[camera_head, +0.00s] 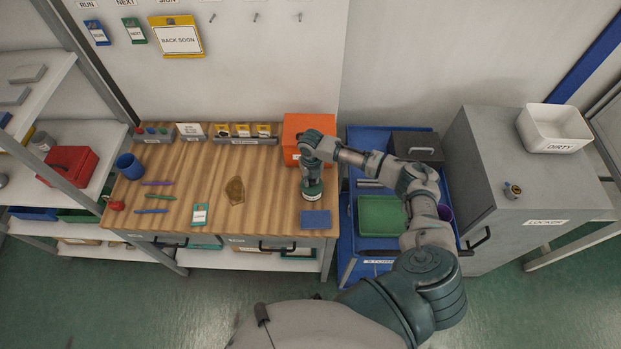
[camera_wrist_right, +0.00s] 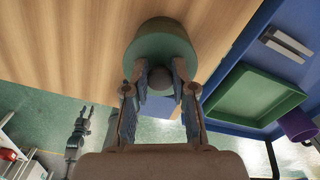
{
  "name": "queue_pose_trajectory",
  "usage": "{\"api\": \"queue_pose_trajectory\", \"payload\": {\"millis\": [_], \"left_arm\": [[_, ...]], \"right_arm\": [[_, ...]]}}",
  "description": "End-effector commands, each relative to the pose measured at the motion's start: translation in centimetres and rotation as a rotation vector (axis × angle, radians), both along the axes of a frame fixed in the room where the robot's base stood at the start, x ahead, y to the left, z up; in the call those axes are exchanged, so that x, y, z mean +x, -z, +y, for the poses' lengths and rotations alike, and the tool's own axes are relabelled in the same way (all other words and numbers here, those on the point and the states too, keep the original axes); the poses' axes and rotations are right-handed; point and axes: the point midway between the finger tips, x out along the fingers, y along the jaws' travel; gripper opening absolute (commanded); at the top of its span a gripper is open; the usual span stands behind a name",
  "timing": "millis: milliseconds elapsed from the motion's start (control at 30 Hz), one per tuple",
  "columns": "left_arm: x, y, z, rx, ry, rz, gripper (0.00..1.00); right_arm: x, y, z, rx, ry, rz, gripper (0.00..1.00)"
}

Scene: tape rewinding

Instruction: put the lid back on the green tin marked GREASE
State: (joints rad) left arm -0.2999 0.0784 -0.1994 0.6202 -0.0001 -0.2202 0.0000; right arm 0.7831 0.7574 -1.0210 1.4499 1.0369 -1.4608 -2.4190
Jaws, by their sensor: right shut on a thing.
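The green tin (camera_head: 312,194) with a pale label stands at the right front of the wooden workbench; its lettering is too small to read. My right gripper (camera_head: 312,168) is directly above it, pointing down. In the right wrist view the right gripper (camera_wrist_right: 168,80) is shut on the grey knob (camera_wrist_right: 181,72) of the round green lid (camera_wrist_right: 160,48). The lid is over the tin; I cannot tell whether it is seated or slightly above the rim. A grey jointed part, likely my left gripper (camera_wrist_right: 78,130), hangs over the floor at the left.
An orange box (camera_head: 297,127) stands behind the tin, and a blue pad (camera_head: 315,219) lies in front. A blue cart with a green tray (camera_head: 381,215) stands to the right. Pens, a blue cup (camera_head: 129,166) and a brown stain (camera_head: 235,190) are further left on the bench.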

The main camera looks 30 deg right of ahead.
Motion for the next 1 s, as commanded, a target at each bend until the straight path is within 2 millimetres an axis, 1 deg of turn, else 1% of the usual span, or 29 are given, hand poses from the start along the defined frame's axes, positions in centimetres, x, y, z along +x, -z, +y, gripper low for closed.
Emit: {"api": "queue_pose_trajectory", "payload": {"millis": [367,400,467,500,700,767,800,1000], "left_arm": [[0.0,-0.03,0.02,0.0,0.001,0.0,0.4],[0.0,-0.03,0.02,0.0,0.001,0.0,0.4],[0.0,-0.03,0.03,0.0,0.001,0.0,0.4],[0.0,-0.03,0.04,0.0,0.001,0.0,0.4],[-0.01,-0.03,0.12,0.001,0.002,0.0,0.4],[0.0,-0.03,0.14,0.002,0.002,0.0,0.4],[0.0,-0.03,0.16,0.002,0.002,0.0,0.4],[-0.01,-0.03,0.17,0.002,0.002,0.0,0.4]], "right_arm": [[0.0,0.02,0.02,0.0,-0.001,0.0,0.02],[0.0,0.02,0.04,0.0,-0.001,0.0,0.35],[0.0,0.01,0.06,0.0,-0.001,0.0,0.5],[0.0,0.0,0.08,0.0,-0.001,0.0,0.55],[0.0,-0.01,0.08,0.0,-0.001,0.0,0.55],[0.0,0.0,0.07,0.0,-0.001,0.0,0.7],[0.01,0.01,0.06,0.0,-0.001,0.0,0.8],[0.0,0.02,0.01,0.0,0.0,0.0,0.8]]}}
